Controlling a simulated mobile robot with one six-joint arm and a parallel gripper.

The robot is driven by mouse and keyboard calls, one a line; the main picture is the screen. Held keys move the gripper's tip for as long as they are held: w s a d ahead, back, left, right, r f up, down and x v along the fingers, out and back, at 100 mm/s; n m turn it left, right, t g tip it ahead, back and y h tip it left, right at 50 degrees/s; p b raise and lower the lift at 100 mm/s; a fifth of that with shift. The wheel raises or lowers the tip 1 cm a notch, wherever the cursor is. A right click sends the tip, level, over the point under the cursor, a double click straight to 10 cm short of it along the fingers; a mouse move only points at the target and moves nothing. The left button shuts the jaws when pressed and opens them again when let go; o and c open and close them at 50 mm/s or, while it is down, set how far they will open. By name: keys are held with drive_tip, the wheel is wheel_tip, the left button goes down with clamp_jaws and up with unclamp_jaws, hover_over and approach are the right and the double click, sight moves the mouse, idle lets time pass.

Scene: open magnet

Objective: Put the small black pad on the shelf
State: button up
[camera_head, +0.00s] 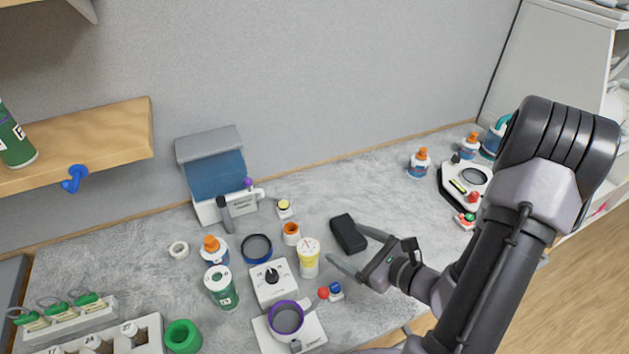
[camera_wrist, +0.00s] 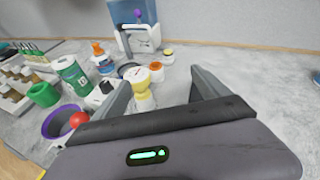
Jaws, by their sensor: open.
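The small black pad (camera_head: 348,234) lies on the grey countertop (camera_head: 390,205), right of the yellow-labelled jar. My gripper (camera_head: 346,246) is open, its two fingers spread close to the pad on its near side; I cannot tell whether they touch it. In the wrist view my open fingers (camera_wrist: 160,88) frame the yellow jar (camera_wrist: 143,85) farther off, and I cannot make out the pad there. The wooden shelf (camera_head: 100,140) is on the wall at upper left, with a green bottle (camera_head: 15,142) at its left end.
A blue hook (camera_head: 74,178) hangs under the shelf's front edge. A dispenser with a blue window (camera_head: 215,175), several bottles and purple-ringed equipment (camera_head: 287,318) crowd the counter's left and middle. The counter is clear behind and right of the pad.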

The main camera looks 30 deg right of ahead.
drive_tip(key=s+d+f+m+h, duration=0.4)
drive_tip(key=d+f+m+h, duration=0.1)
drive_tip(key=d+f, duration=0.15)
drive_tip(key=b, duration=1.3)
approach(351, 232)
drive_tip(key=x, duration=0.4)
drive_tip(key=shift+s+a+f, duration=0.1)
drive_tip(key=shift+f, duration=0.05)
drive_tip(key=b+x, duration=0.2)
drive_tip(key=x, duration=0.5)
drive_tip(key=shift+w, duration=0.25)
drive_tip(key=shift+c, duration=0.4)
drive_tip(key=c, duration=1.5)
